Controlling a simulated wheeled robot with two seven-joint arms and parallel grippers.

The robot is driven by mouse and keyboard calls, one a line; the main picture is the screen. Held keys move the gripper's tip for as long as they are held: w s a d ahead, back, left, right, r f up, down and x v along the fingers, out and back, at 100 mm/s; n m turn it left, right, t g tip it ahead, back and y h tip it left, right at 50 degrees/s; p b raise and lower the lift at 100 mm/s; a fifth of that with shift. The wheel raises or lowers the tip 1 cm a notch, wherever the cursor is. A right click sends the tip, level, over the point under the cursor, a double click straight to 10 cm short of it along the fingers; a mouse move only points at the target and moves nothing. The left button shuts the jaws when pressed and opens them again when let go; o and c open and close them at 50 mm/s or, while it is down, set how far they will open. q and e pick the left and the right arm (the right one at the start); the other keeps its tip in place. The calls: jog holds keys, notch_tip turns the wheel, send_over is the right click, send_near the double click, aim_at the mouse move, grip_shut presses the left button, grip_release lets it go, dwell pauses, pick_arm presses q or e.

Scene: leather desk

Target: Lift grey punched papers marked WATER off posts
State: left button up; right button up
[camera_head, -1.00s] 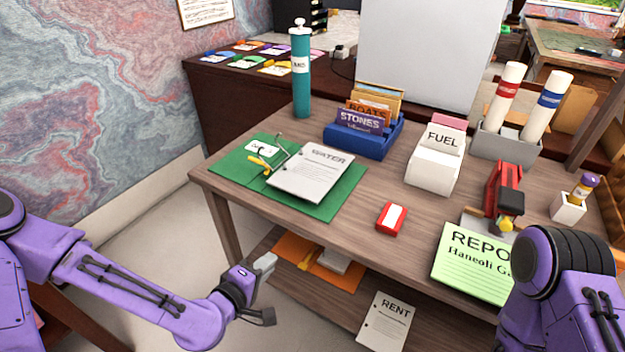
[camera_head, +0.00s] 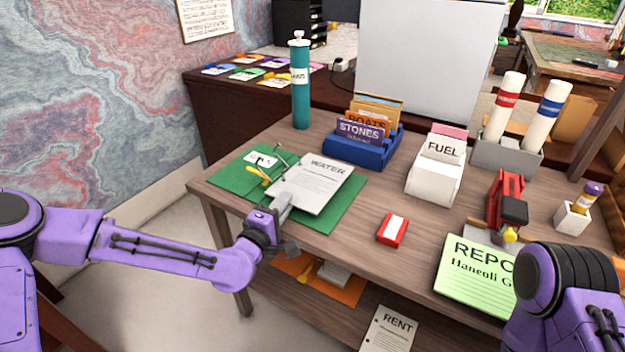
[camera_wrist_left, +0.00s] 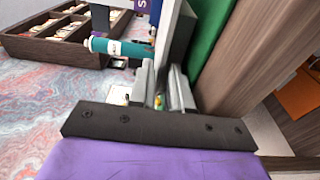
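The grey papers marked WATER (camera_head: 318,185) lie on the open green folder (camera_head: 335,217) on the desk. Metal posts (camera_head: 286,161) stand at the stack's left edge, near a yellow piece (camera_head: 262,181). My left gripper (camera_head: 283,203) is at the near left corner of the papers. In the left wrist view its two fingers (camera_wrist_left: 163,88) are apart, with the stack's edge (camera_wrist_left: 176,35) seen edge-on at and beyond their tips. I cannot tell if they touch it. My right arm shows at lower right, but its gripper is out of view.
A teal bottle (camera_head: 300,85) and blue card box (camera_head: 352,151) stand behind the folder. A red block (camera_head: 392,229), white FUEL box (camera_head: 434,181) and green REPORT sheet (camera_head: 478,268) are to the right. The shelf below holds an orange folder (camera_head: 345,290) and RENT papers (camera_head: 388,330).

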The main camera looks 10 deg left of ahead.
pick_arm(q)
jog(key=shift+s, duration=0.1)
grip_shut()
dwell(1.2)
